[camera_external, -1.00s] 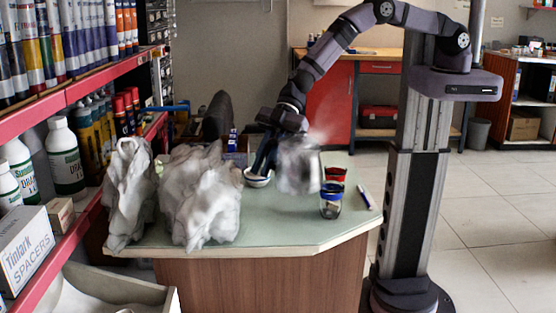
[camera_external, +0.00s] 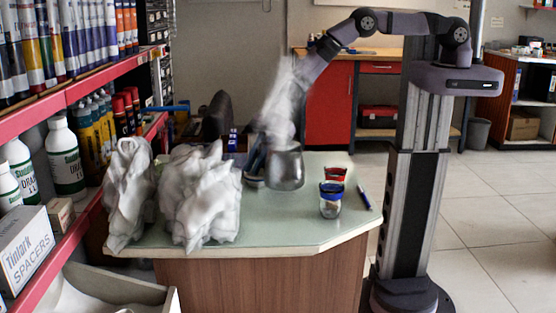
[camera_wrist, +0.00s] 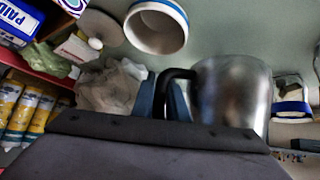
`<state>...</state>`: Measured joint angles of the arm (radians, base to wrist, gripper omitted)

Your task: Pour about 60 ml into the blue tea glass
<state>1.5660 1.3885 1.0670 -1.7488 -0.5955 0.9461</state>
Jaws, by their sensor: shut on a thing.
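A grey metal pot (camera_external: 285,170) hangs at the end of my arm, roughly upright, above the green counter top. My gripper (camera_external: 258,160) is shut on its black handle; in the wrist view my blue fingers (camera_wrist: 162,97) hold the handle, with the metal pot (camera_wrist: 232,88) to their right. The blue tea glass (camera_external: 331,200) stands on the counter to the right of the pot, apart from it. How much liquid is in the glass or pot cannot be told.
A red-banded glass (camera_external: 334,174) stands right behind the blue one. White crumpled bags (camera_external: 200,195) fill the left of the counter. The wrist view shows a white blue-rimmed cup (camera_wrist: 157,28) and a knobbed lid (camera_wrist: 100,28).

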